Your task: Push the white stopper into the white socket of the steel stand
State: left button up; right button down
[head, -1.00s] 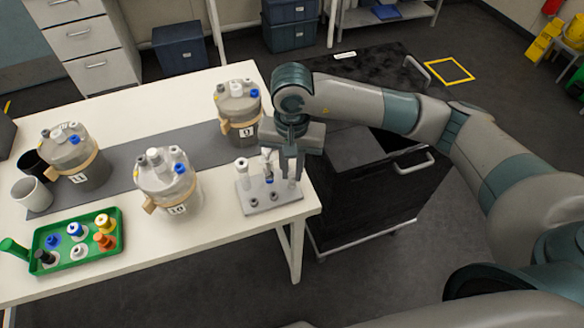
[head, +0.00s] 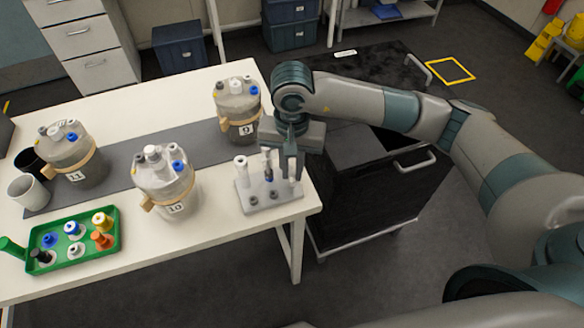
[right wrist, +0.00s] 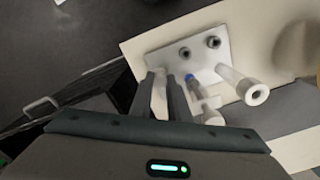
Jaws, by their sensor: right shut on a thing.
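The steel stand (head: 287,207) is a grey plate near the right end of the white table. It carries upright posts and two dark-holed sockets near its front edge. A tall white hollow post (head: 241,172) stands at its left; it also shows in the right wrist view (right wrist: 250,92). A middle post has a blue part (right wrist: 189,78) at its base. My right gripper (head: 291,178) points down over the stand's right part. In the right wrist view its dark fingers (right wrist: 162,82) close on a pale upright piece, apparently the white stopper (right wrist: 160,95). Its lower end and the socket below are unclear.
Three lidded vessels numbered 9 (head: 239,105), 10 (head: 167,180) and 11 (head: 72,155) stand on the table. A green tray (head: 75,262) of coloured stoppers is at front left. A black cart (head: 375,180) stands right of the table.

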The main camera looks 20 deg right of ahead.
aim_at(292, 173)
pick_arm(q)
jog(key=shift+f, duration=0.15)
pick_arm(e)
jog(key=shift+f, duration=0.1)
jog(key=c, duration=1.6)
grip_release()
